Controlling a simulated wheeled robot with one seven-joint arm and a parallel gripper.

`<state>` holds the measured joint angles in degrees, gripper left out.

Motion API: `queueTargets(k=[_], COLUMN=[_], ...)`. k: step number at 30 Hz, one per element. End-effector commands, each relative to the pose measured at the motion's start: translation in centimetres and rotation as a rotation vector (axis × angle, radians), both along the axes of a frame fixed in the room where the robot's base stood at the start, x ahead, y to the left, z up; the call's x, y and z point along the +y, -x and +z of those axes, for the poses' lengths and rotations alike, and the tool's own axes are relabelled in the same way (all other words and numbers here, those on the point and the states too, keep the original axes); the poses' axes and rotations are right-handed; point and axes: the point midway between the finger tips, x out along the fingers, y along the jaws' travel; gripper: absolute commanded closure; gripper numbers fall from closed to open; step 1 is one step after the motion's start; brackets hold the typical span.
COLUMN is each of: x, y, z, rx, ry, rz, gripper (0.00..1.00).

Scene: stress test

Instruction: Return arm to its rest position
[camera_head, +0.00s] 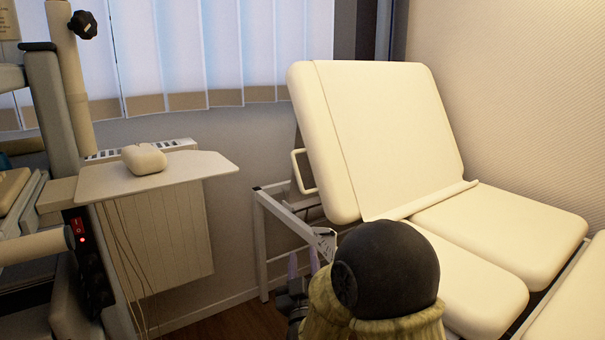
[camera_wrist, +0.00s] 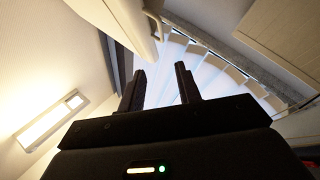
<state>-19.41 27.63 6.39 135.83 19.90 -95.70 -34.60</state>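My gripper (camera_head: 302,258) shows at the lower middle of the head view, partly hidden by my own dark, round arm joint. It is in front of the treatment couch's left metal frame. In the wrist view my gripper (camera_wrist: 161,70) has its two dark fingers apart, with nothing between them. The rest of my arm is mostly hidden or out of frame.
A cream treatment couch (camera_head: 390,130) with a raised backrest fills the right side. A small shelf (camera_head: 205,166) with a cream rounded object (camera_head: 144,159) stands left, beside equipment with a red switch (camera_head: 78,229). Window blinds (camera_head: 200,50) hang behind. Some bare floor (camera_head: 235,322) shows.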

Motion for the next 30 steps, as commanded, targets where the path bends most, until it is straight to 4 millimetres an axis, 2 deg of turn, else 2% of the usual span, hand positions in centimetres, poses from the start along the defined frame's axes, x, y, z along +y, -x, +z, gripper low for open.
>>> queueTargets(k=[7,14,17,23,30], x=[-1.6,-4.1,-5.4,-8.1,-11.4], y=[-0.7,0.4,1.6,5.3,11.5], z=[-0.7,-2.6,-3.5,-4.9,-5.7], rx=[0.266,0.577,0.713,0.985,1.300], ry=[-0.053,-0.121,-0.152,-0.218,-0.302], rz=[0.055,0.071,0.060,0.016,-0.083], gripper=[0.66,0.66,0.66,0.66,0.66])
